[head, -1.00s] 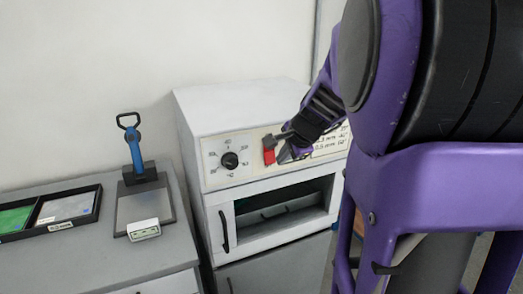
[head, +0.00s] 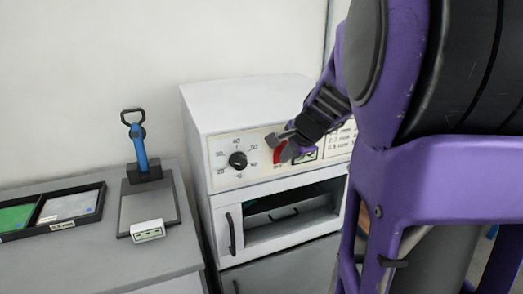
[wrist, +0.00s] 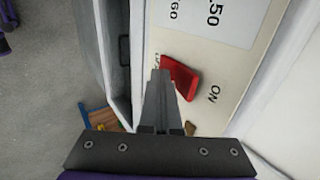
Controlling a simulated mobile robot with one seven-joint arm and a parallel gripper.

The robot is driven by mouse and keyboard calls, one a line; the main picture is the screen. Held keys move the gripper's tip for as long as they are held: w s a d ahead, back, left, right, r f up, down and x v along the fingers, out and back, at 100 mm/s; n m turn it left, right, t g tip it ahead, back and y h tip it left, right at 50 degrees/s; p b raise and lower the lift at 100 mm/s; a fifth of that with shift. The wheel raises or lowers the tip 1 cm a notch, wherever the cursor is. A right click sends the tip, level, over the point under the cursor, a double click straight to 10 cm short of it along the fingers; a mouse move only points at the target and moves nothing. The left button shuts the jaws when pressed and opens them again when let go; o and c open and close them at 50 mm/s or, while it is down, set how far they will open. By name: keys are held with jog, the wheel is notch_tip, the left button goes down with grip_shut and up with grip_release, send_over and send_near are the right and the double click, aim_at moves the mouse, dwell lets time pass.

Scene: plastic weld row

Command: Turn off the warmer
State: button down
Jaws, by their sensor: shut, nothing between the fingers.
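The warmer (head: 250,95) is a white cabinet with a cream control panel, in the middle of the head view. Its red switch (head: 279,154) is on the panel to the right of a black dial (head: 238,160). In the wrist view the red switch (wrist: 182,78) sits between an "ON" mark and a small mark partly hidden by my fingers. My gripper (head: 278,142) is shut and empty, in front of the switch and partly covering it. In the wrist view its fingertips (wrist: 160,76) are right beside the switch's left side; contact is unclear.
The warmer's dark opening (head: 290,207) with a shelf lies below the panel. A dark door handle (head: 231,233) is at its left. A blue-handled tool (head: 139,145) and a black tray (head: 96,212) are on the grey counter (head: 85,255) to the left.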

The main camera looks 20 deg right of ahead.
jog(key=shift+r, duration=0.2)
jog(key=shift+r+p, duration=0.7)
jog(key=shift+p, duration=0.05)
